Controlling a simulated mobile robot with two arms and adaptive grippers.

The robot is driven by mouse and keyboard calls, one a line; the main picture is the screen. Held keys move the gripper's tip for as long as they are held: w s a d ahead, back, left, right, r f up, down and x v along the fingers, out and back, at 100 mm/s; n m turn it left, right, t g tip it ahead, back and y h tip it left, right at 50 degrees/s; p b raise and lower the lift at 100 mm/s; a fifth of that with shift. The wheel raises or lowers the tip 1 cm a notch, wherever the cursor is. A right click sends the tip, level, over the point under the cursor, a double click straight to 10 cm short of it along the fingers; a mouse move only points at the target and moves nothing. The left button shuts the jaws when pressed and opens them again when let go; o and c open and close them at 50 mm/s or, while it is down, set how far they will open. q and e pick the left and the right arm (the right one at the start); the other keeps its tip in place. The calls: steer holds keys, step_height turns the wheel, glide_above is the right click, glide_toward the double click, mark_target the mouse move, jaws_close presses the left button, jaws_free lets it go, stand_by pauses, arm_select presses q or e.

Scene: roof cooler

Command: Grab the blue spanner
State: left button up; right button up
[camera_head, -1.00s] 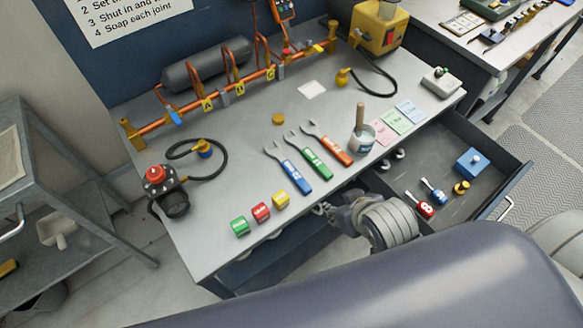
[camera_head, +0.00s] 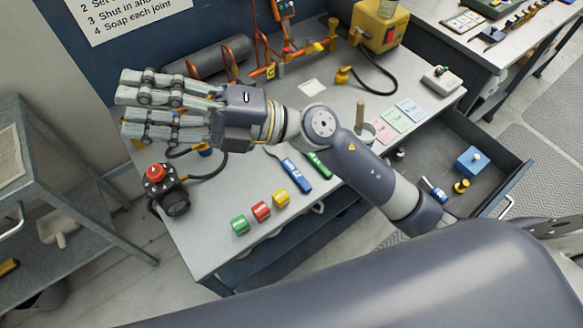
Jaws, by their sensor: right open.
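The blue spanner (camera_head: 296,174) lies on the grey workbench, its blue handle toward the front edge. Its handle is in plain view, while its jaw end is close to or under my right arm's outline. My right gripper (camera_head: 126,104) is open and empty, fingers stretched to the left. It hangs over the left back part of the bench, up and left of the spanner and apart from it. The green spanner (camera_head: 318,163) beside it is partly covered by my right arm, and the orange one is hidden. My left gripper is not in view.
Green (camera_head: 240,226), red (camera_head: 261,211) and yellow (camera_head: 281,198) rolls stand near the front edge. A red-topped black device (camera_head: 165,190) with a hose stands at left. A drawer (camera_head: 490,150) is open at right. Copper pipework (camera_head: 270,72) runs along the back.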

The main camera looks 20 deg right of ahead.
step_height(320, 180, down, 4)
steer(key=s+a+f+n+g+h, duration=0.1)
steer(key=s+a+n+g+h, duration=0.1)
steer(key=n+g+h, duration=0.15)
steer(key=n+h, duration=0.2)
steer(key=h, duration=1.7)
glide_above(292, 169)
steer(key=shift+m+t+y, duration=0.25)
steer(key=f, duration=2.2)
steer(key=shift+s+a+f+p, duration=0.15)
steer(key=shift+s+f+p, duration=0.05)
steer(key=shift+s+p, duration=0.2)
steer(key=f, duration=0.1)
steer(key=f+p, duration=0.1)
steer(key=f, duration=0.3)
steer(key=shift+w+d+f+p, duration=0.25)
steer(key=shift+w+p, duration=0.05)
steer(key=shift+w, duration=0.05)
steer(key=shift+f, duration=0.45)
steer(key=shift+c, duration=0.3)
